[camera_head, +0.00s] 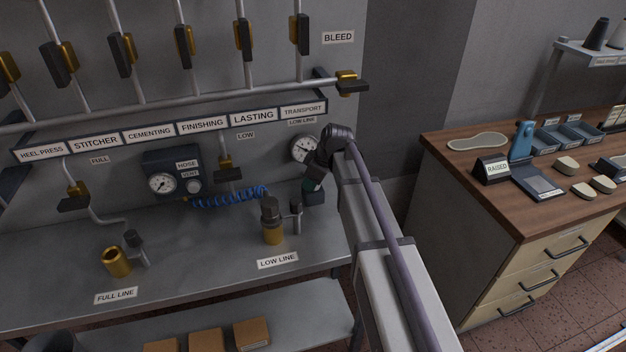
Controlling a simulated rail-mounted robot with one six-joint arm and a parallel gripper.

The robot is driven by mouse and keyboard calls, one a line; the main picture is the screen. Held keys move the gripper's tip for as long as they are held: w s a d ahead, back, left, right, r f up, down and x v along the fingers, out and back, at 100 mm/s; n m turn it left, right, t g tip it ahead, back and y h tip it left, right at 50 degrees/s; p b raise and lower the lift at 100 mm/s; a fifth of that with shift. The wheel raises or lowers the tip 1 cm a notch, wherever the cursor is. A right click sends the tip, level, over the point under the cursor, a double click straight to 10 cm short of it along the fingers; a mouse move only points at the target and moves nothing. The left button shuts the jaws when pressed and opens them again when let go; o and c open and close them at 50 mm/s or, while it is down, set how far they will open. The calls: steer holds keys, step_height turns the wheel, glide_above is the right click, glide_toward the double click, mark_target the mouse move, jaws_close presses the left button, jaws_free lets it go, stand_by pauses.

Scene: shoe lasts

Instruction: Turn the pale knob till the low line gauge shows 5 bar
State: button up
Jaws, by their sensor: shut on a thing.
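The low line gauge (304,149) is a round white dial on the back panel, under the LOW LINE label. Its right edge is close to my wrist, and its figures are too small to read. My gripper (313,184) is below the gauge, pointing down near the bench. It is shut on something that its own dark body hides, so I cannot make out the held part. A teal patch shows at the gripper. No pale knob can be clearly seen there. A small pale knob (193,186) shows on the HOSE VENT box, well left of my gripper.
A brass fitting with a dark top (271,222) and a grey post (296,213) stand just left of my gripper. Blue coiled hose (230,197) runs behind them. Valve levers line the panel above. A wooden cabinet (530,215) stands to the right.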

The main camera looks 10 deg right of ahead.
steer(key=shift+m, duration=0.4)
steer(key=m, duration=0.2)
steer(key=m+t+h, duration=0.1)
steer(key=m, duration=0.1)
steer(key=shift+h, duration=0.3)
steer(key=m+h, duration=0.1)
steer(key=m, duration=0.2)
steer(key=m+h, duration=0.1)
steer(key=m, duration=0.2)
steer(key=shift+t, duration=0.3)
steer(key=o, duration=0.9)
steer(key=p+v, duration=1)
steer(key=shift+s+a+r, duration=0.15)
steer(key=shift+s+r, duration=0.1)
steer(key=shift+r, duration=0.1)
